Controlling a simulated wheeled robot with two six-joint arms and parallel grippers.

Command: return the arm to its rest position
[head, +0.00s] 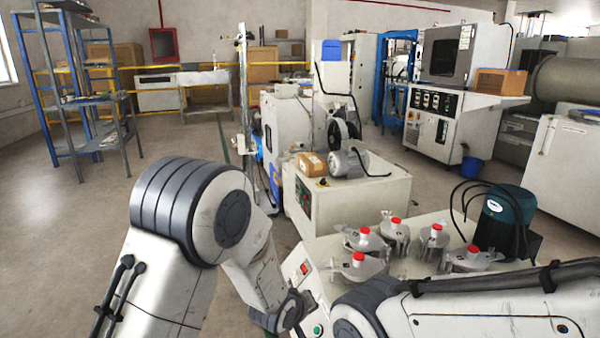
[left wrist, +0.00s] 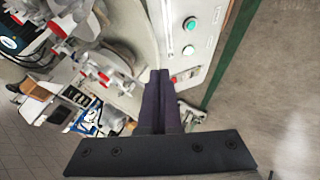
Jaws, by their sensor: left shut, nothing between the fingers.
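My left arm (head: 190,215) comes in from the left in the head view, bent at a grey-banded joint, with its wrist low in front of the white machine (head: 420,262). My left gripper (left wrist: 160,73) shows in the left wrist view, its two dark fingers together with nothing between them. They point at the machine's control panel (left wrist: 192,45); I cannot tell whether they touch it. My right arm (head: 480,310) crosses the lower right of the head view, and its gripper is out of view.
The machine top carries several red-capped metal fixtures (head: 396,232) and a dark green motor (head: 507,215). Its panel has a green button (left wrist: 190,24). A bench with a motor (head: 350,163) and box (head: 311,164) stands behind. Open floor (head: 75,240) lies left.

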